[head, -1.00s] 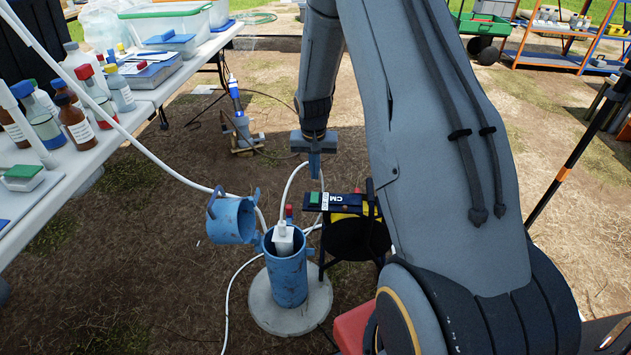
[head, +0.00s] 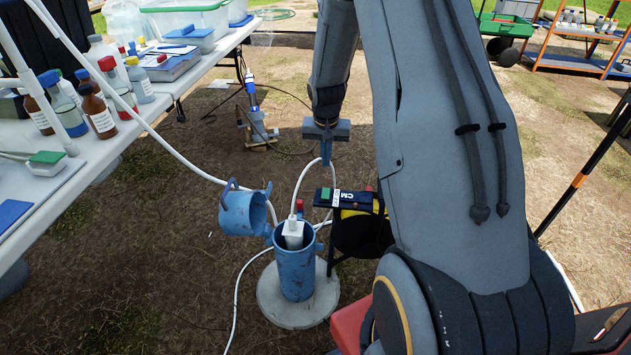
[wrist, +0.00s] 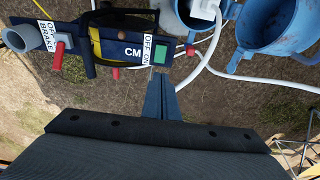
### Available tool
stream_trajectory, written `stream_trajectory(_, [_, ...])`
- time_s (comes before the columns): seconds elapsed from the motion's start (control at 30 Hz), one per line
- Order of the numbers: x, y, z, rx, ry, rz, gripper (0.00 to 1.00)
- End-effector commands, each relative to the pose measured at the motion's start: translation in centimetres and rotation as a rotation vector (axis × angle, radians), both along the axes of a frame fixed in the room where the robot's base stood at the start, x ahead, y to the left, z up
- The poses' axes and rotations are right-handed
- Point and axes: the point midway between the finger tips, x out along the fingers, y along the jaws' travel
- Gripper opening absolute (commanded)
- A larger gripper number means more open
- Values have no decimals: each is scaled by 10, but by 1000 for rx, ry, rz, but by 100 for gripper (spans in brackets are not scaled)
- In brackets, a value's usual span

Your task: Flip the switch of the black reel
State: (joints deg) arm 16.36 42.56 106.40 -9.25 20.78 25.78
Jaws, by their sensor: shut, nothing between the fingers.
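The black reel (head: 364,236) stands just right of a blue well pipe, partly hidden by my arm. Its dark top panel, marked CM, also shows in the wrist view (wrist: 112,48). A green switch (wrist: 161,52) sits at the panel's right end beside an OFF-ON label (wrist: 147,49); it shows in the head view too (head: 325,193). Which way it is set I cannot tell. My gripper (head: 326,160) is shut and empty, pointing down behind the switch in the head view. In the wrist view its fingertips (wrist: 159,78) lie just below the switch, seemingly apart from it.
The blue well pipe (head: 295,268), with its cap (head: 240,212) swung open, stands on a round concrete pad (head: 272,298). White tubing (head: 300,182) loops up from it near my gripper. A red brake lever (wrist: 59,54) is on the panel's left. A bottle-laden table (head: 118,148) is at left.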

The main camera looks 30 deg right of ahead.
Motion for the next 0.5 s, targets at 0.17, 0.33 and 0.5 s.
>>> stream_trajectory(0.17, [-2, -6, 0, 0, 0, -8, 0])
stream_trajectory(0.33, [-1, -6, -4, 0, 1, -7, 0])
stream_trajectory(0.5, [2, -6, -23, 1, 3, -5, 0])
